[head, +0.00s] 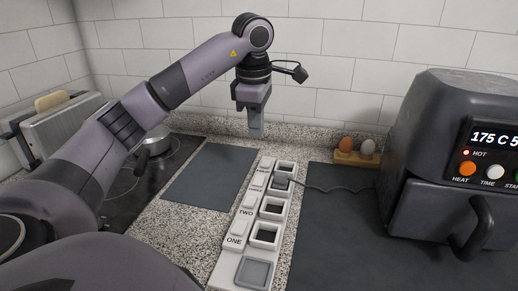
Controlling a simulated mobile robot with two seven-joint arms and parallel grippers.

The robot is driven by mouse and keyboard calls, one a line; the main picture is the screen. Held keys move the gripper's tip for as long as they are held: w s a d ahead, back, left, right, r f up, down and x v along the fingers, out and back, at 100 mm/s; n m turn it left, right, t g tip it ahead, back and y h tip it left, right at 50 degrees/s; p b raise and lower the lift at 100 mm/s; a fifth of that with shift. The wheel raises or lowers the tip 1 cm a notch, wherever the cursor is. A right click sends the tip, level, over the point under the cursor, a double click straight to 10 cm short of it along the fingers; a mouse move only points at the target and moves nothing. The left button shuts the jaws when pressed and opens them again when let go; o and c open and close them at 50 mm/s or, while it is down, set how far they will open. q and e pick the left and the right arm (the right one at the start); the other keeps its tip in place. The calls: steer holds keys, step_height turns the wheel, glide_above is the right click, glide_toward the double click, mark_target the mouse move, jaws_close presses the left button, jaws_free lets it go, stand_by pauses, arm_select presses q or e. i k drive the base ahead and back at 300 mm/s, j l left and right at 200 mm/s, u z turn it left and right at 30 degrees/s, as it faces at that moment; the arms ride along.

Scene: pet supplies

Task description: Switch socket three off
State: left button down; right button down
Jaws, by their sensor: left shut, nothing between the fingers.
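A white power strip (224,270) runs away from me on the counter, with a row of square sockets and a column of labelled switches on its left. The labels ONE and TWO are readable; the farther labels are too small to read. The third switch up (257,182) sits beside a socket holding a dark plug (281,184). I cannot tell its on or off position. My left gripper (256,129) is shut and empty, pointing down, above and beyond the far end of the strip. My right gripper is not in view.
A dark air fryer (430,130) with a lit display stands at the right; a cord (335,190) runs from the plug toward it. Eggs in a wooden holder (358,158) stand by the wall. A pan (155,146) is on the hob at left. A grey mat (212,175) lies clear.

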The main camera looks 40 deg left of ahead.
mark_target(259, 180)
steer(key=k+j+z, duration=0.35)
steer(key=j, duration=0.15)
steer(key=k+j+z, duration=0.2)
steer(key=j+z, duration=0.2)
steer(key=j, duration=0.1)
